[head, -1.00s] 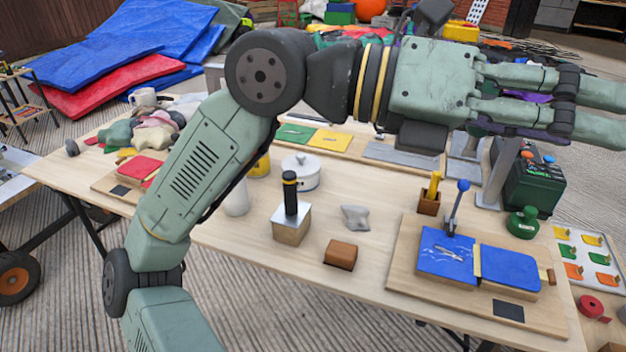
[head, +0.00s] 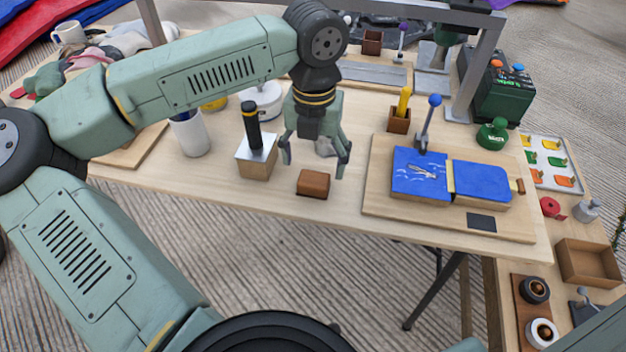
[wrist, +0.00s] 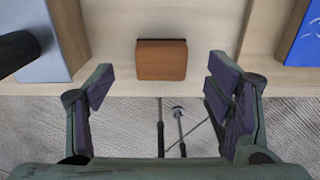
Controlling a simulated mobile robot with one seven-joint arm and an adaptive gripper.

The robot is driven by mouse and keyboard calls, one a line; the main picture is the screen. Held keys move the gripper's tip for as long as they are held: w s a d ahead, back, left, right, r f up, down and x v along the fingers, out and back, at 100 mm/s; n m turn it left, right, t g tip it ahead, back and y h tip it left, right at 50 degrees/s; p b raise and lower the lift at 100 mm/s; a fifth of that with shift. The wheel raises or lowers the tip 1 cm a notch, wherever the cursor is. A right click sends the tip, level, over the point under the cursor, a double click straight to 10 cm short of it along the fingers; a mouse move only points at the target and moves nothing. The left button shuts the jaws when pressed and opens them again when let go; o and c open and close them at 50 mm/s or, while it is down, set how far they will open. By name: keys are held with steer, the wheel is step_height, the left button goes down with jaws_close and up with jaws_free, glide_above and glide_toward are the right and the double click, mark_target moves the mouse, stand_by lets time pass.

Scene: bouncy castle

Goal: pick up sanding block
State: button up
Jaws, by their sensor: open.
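The sanding block, which I take to be the small brown block (head: 312,184), lies flat near the front edge of the wooden table. My gripper (head: 315,163) points down above and slightly behind it, with its two fingers spread and nothing between them. In the wrist view the brown block (wrist: 161,60) sits upper centre, in line with the gap between the open fingers (wrist: 162,78). The fingers appear apart from it. Nothing covers its top.
The board with blue pads (head: 375,208) lies to the right. Bare tabletop surrounds the brown block.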

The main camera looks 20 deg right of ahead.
mark_target(314, 178)
steer(key=f, duration=0.1)
steer(key=f+p, duration=0.1)
steer(key=f, duration=0.3)
steer(key=shift+s+a+p, duration=0.15)
steer(key=shift+s+p, duration=0.15)
steer(key=shift+s, duration=0.05)
steer(key=c, duration=1.3)
steer(key=shift+r+b, duration=0.35)
steer(key=shift+r, duration=0.2)
step_height(314, 178, up, 2)
steer(key=shift+r+b, duration=0.1)
steer(key=shift+b, duration=0.3)
steer(key=s+a+b, duration=0.1)
steer(key=s, duration=0.4)
steer(key=s+a+r+b, duration=0.1)
steer(key=s+a, duration=0.1)
steer(key=s, duration=0.3)
steer(key=s+a+b, duration=0.1)
steer(key=s, duration=0.4)
steer(key=shift+s+a+r, duration=0.2)
steer(key=shift+a+r, duration=0.05)
steer(key=shift+r, duration=0.05)
